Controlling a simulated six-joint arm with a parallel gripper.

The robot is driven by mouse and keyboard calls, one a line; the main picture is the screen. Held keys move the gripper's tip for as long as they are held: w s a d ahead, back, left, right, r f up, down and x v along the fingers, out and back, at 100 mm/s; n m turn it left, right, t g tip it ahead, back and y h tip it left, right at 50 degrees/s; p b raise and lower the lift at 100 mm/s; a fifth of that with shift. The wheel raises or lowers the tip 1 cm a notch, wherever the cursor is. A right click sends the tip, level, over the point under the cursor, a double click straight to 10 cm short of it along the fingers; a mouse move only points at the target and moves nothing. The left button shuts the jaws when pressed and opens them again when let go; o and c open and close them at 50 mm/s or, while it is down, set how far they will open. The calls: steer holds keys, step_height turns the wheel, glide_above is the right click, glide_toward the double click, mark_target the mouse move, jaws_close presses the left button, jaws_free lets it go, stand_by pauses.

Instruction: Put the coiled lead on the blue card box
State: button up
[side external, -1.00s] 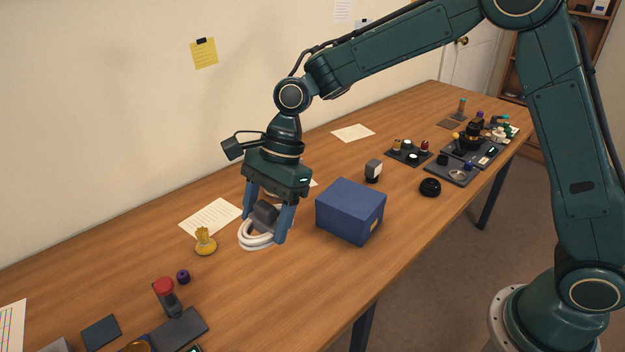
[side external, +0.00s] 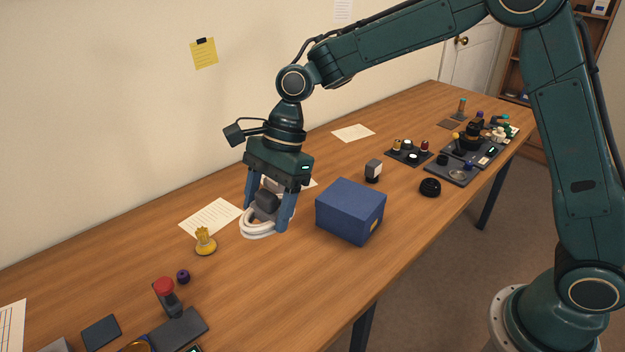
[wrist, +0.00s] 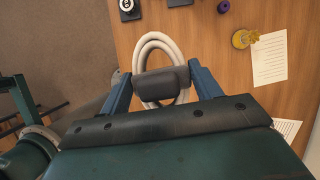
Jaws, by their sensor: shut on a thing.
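The coiled lead is a white loop (side external: 256,229) with a dark grey block (side external: 266,203) on it. My gripper (side external: 268,218) is shut on the dark block, one blue finger on each side. In the wrist view the block (wrist: 162,82) sits between the fingers, with the white coil (wrist: 157,45) beyond and below it. The coil appears at or just above the wood table; I cannot tell whether it touches. The blue card box (side external: 350,211) stands closed on the table, just right of my gripper and apart from it.
The box top is bare.

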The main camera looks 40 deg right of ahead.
steer(key=w+d+r, duration=0.2)
steer(key=d, duration=0.4)
steer(key=w+d+r, duration=0.2)
steer(key=d+r, duration=0.1)
steer(key=d, duration=0.3)
step_height(320, 180, up, 4)
steer(key=f+m, duration=0.1)
glide_above(348, 199)
steer(key=shift+d+r, duration=0.4)
steer(key=shift+d, duration=0.35)
steer(key=shift+f, duration=0.1)
step_height(348, 199, down, 16)
steer(key=shift+r, duration=0.2)
steer(key=shift+f, duration=0.1)
steer(key=shift+f, duration=2)
steer(key=shift+f, duration=0.1)
